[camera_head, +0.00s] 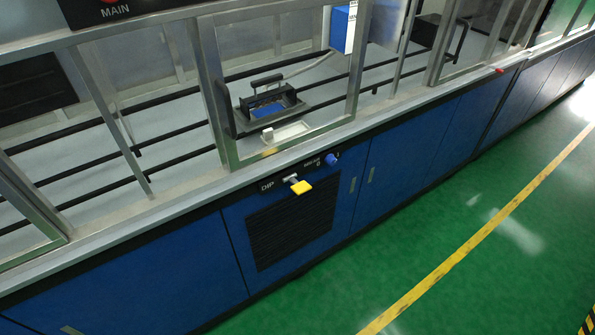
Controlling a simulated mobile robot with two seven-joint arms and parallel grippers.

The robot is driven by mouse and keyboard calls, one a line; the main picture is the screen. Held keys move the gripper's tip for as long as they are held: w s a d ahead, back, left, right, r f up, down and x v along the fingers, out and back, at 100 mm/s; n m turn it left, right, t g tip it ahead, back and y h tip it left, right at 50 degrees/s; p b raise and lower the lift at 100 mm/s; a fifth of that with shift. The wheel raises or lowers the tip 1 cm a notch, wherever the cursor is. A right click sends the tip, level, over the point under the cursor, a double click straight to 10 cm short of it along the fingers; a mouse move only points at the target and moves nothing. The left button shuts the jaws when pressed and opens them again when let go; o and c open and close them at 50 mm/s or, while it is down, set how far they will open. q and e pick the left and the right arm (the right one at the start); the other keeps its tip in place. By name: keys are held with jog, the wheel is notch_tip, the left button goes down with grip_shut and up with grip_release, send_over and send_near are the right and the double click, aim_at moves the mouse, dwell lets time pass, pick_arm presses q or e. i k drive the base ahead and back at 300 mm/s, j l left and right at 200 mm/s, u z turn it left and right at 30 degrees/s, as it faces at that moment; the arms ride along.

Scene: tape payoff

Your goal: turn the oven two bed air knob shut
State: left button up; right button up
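A small round blue knob (331,159) sits on the dark strip at the top of the blue cabinet front, near the middle of the view. Small white lettering beside it is too small to read surely; it may say bed air, with a mark like a 0 below it. I cannot tell how far the knob is turned or which oven it belongs to. To its left is a yellow-ended lever (301,187) on a pale stem, beside the label DIP. Neither of my grippers is in view.
A black louvred vent (290,230) lies below the lever. Above, a metal-framed clear door (290,80) fronts the machine, with a black handled block (268,103) inside. The green floor (430,230) in front is clear, with a yellow line (470,247).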

aim_at(330, 159)
jog(key=i+l+u, duration=0.15)
jog(key=l, duration=0.5)
jog(key=i+l+u, duration=0.1)
jog(key=l, duration=0.6)
jog(key=i+l+u, duration=0.15)
jog(key=l, duration=0.55)
jog(key=i+l+u, duration=0.15)
jog(key=l, duration=0.55)
jog(key=i+l+u, duration=0.1)
jog(key=l, duration=0.6)
